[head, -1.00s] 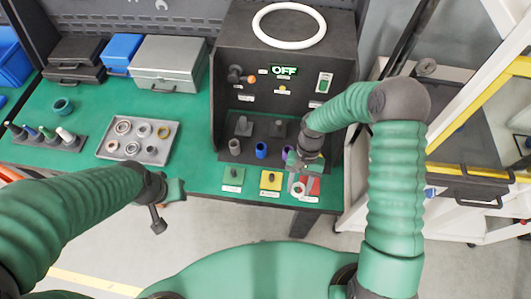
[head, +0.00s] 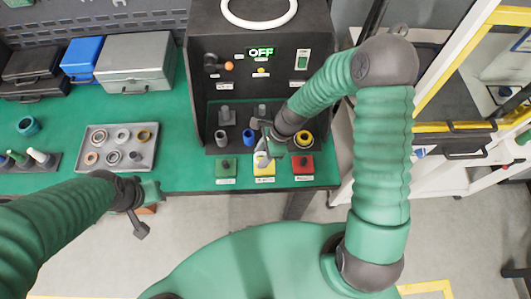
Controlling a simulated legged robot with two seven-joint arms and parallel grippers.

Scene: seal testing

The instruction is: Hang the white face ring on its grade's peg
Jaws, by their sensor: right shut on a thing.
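My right gripper (head: 263,153) is shut on the white face ring (head: 261,159), which is small and partly hidden by the fingers. It holds the ring over or at the yellow peg block (head: 264,171); I cannot tell whether the ring is around the peg. The green peg block (head: 226,168) is to the left and the red peg block (head: 303,165) to the right, both with dark pegs showing no ring. My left gripper (head: 142,212) hangs at the table's front edge, away from the pegs; its jaw opening is unclear.
The dark test bench (head: 203,60) reads OFF, with a blue cup (head: 249,137) and other small parts behind the pegs. A grey tray (head: 147,160) of several rings lies left. Green table (head: 180,180) is bare between tray and pegs.

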